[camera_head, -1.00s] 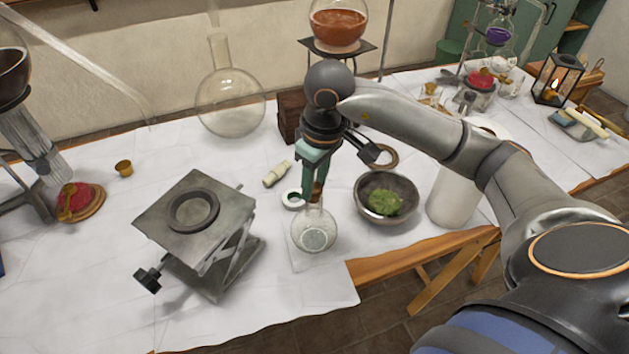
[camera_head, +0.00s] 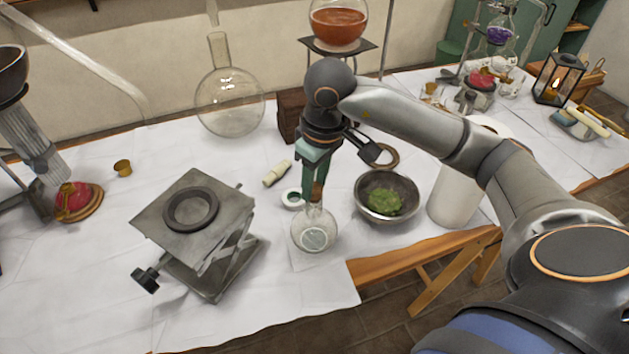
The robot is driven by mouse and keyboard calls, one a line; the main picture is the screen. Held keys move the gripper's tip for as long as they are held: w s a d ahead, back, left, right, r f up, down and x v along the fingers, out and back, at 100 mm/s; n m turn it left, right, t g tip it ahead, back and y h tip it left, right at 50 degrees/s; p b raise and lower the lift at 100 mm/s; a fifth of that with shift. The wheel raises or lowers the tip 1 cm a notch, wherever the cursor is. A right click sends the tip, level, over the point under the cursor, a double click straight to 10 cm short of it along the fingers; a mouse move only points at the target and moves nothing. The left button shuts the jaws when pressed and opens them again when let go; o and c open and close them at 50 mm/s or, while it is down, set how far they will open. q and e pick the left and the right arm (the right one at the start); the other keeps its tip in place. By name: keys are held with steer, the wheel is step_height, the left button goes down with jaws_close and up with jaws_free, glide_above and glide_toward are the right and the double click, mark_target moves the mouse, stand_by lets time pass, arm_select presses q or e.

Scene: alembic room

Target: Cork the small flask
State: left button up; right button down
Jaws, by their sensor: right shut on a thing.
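The small flask (camera_head: 313,233) is clear, round-bodied glass and stands upright near the front edge of the white-covered table. My right gripper (camera_head: 315,187) points down right above it, shut on a brown cork (camera_head: 317,191). The cork is at the mouth of the flask's neck; I cannot tell how far it sits inside. My left gripper is not in view.
A grey lab jack (camera_head: 195,215) stands left of the flask. A metal bowl (camera_head: 408,190) with green matter is close on its right, beside a white cylinder (camera_head: 453,196). A small white ring-shaped dish (camera_head: 286,199) and a pale rolled piece (camera_head: 277,173) lie behind. A large round flask (camera_head: 230,105) stands farther back.

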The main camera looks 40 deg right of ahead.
mark_target(315, 188)
steer(key=shift+f+b, duration=0.35)
steer(key=shift+b, duration=0.35)
stand_by(1.5)
steer(key=shift+c, duration=0.2)
jaws_free()
stand_by(0.5)
steer(key=shift+r, duration=0.1)
steer(key=shift+r+p, duration=2.05)
steer(key=shift+r, duration=1.4)
